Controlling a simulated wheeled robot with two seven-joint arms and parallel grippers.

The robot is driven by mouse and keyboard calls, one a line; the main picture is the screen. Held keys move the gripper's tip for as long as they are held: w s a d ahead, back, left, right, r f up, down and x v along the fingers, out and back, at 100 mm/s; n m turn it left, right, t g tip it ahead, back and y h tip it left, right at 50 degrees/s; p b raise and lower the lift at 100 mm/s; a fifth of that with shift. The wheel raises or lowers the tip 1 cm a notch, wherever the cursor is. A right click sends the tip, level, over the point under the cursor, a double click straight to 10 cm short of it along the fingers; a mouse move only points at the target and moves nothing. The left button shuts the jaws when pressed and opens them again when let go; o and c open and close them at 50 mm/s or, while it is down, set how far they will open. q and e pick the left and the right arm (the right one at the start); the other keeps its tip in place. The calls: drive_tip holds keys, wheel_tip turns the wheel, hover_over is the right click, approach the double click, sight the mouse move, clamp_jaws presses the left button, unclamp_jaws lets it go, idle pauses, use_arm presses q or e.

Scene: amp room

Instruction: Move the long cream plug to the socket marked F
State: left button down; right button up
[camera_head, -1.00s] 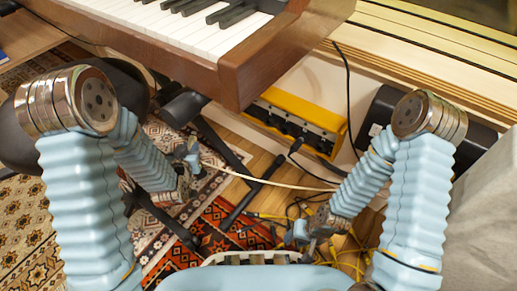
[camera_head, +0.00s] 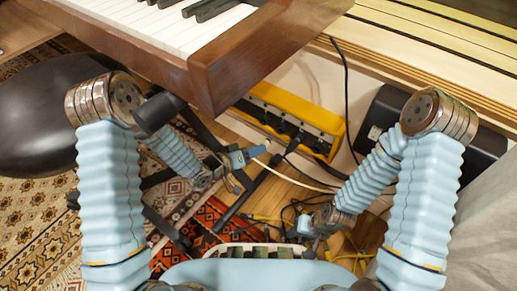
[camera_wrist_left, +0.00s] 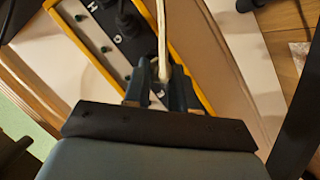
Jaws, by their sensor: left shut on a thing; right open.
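My left gripper (camera_head: 248,157) is shut on the long cream plug, which shows as a pale strip between the fingers in the left wrist view (camera_wrist_left: 162,45). The fingers hide part of the plug. A cream cable (camera_head: 300,182) trails from the gripper to the right. The yellow socket box (camera_head: 338,127) is just beyond the gripper, against the wall; its dark panel also shows in the left wrist view (camera_wrist_left: 110,65). A letter H is legible there; I cannot make out the mark F. My right gripper (camera_head: 308,226) is open, low over the floor cables.
The piano (camera_head: 215,75) overhangs the box on the left. Dark stand legs (camera_head: 235,205) cross the floor. Several black and yellow cables (camera_head: 345,250) lie tangled near the right gripper.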

sight(264, 141)
use_arm(q)
drive_tip(key=shift+w+d, duration=0.15)
drive_tip(key=shift+d, duration=0.2)
drive_tip(key=shift+w+d, duration=0.45)
drive_tip(key=shift+w, duration=0.2)
drive_tip(key=shift+w+d, duration=0.4)
drive_tip(key=shift+w, duration=0.2)
drive_tip(key=shift+w+d, duration=0.7)
drive_tip(key=shift+w, duration=0.2)
idle(1.9)
drive_tip(key=c, duration=0.8)
unclamp_jaws()
drive_tip(key=shift+c, duration=0.2)
